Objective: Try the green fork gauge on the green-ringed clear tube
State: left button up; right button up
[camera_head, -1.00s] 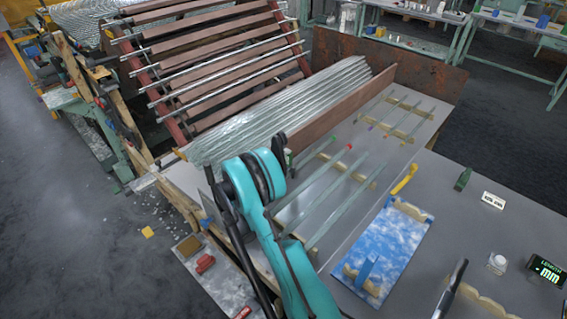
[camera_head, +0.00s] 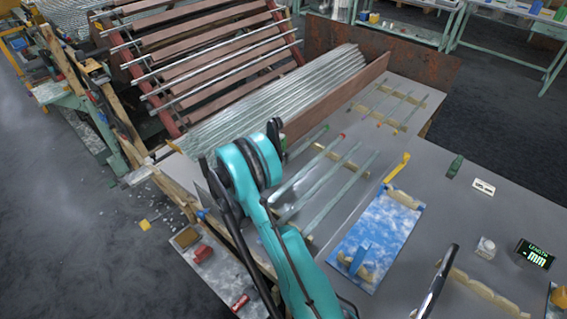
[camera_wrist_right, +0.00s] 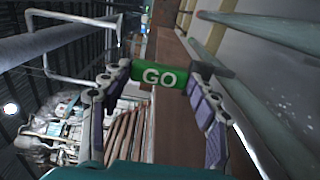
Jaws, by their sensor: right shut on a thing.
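The green fork gauge (camera_wrist_right: 150,72), a green block lettered "GO", is held between the two fingers of my right gripper (camera_wrist_right: 155,84) in the right wrist view. In the head view my right gripper (camera_head: 276,136) is seen from behind at the end of the teal arm, and the gauge is hidden there. The green-ringed clear tube (camera_head: 306,143) lies to the right of the gripper on the grey table, its lower part behind the arm. I cannot tell how far the gauge is from it. My left gripper is out of view.
A red-tipped tube (camera_head: 310,165) and another clear tube (camera_head: 343,188) lie beside it on pale rests. A brown board (camera_head: 335,102) separates them from a heap of tubes (camera_head: 270,105). A blue cloud-patterned panel (camera_head: 378,238) and a length display (camera_head: 534,255) are at right.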

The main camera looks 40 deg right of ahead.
jog(key=shift+r+p, duration=1.1)
jog(key=shift+r, duration=1.1)
